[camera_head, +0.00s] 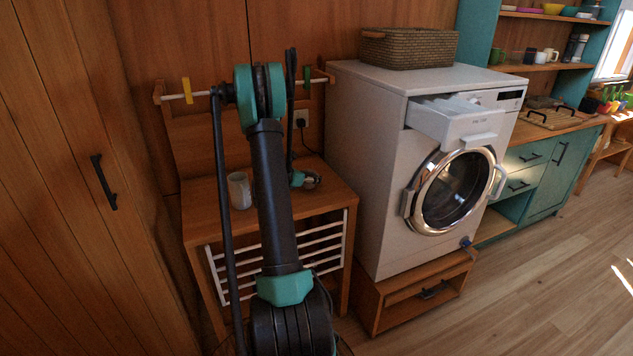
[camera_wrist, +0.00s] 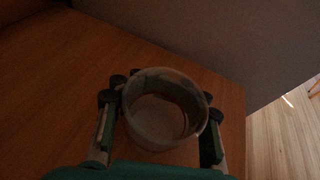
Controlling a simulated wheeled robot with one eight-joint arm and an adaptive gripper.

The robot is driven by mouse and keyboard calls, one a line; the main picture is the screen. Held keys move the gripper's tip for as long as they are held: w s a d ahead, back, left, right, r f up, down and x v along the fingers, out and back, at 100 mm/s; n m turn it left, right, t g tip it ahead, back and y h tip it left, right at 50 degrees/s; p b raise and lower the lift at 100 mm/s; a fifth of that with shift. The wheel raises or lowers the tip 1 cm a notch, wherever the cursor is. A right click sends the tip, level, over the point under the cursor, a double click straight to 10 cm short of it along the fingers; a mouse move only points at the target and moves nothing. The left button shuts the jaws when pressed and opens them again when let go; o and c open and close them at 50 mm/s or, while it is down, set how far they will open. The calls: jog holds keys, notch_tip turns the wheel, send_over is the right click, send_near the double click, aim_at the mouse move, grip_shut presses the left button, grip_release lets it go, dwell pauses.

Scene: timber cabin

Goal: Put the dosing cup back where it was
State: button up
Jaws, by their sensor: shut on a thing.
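The dosing cup (camera_wrist: 160,135) is a round, greyish, see-through cup with its open mouth facing the wrist camera. My gripper (camera_wrist: 163,107) is shut on it, one finger on each side of its wall. In the head view my gripper (camera_head: 308,180) is over the right part of a small wooden table (camera_head: 325,200), beside the washing machine. The cup is small and dark there. I cannot tell whether its base touches the tabletop.
A pale mug-like container (camera_head: 239,190) stands on the table, left of my arm. The washing machine (camera_head: 375,150) is close on the right, with its detergent drawer (camera_head: 450,120) pulled out and a wicker basket (camera_head: 408,48) on top. A peg rail (camera_head: 200,94) is on the wall behind.

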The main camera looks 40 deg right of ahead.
jog(key=shift+f, duration=0.7)
jog(key=shift+f, duration=0.1)
jog(key=o, duration=1.4)
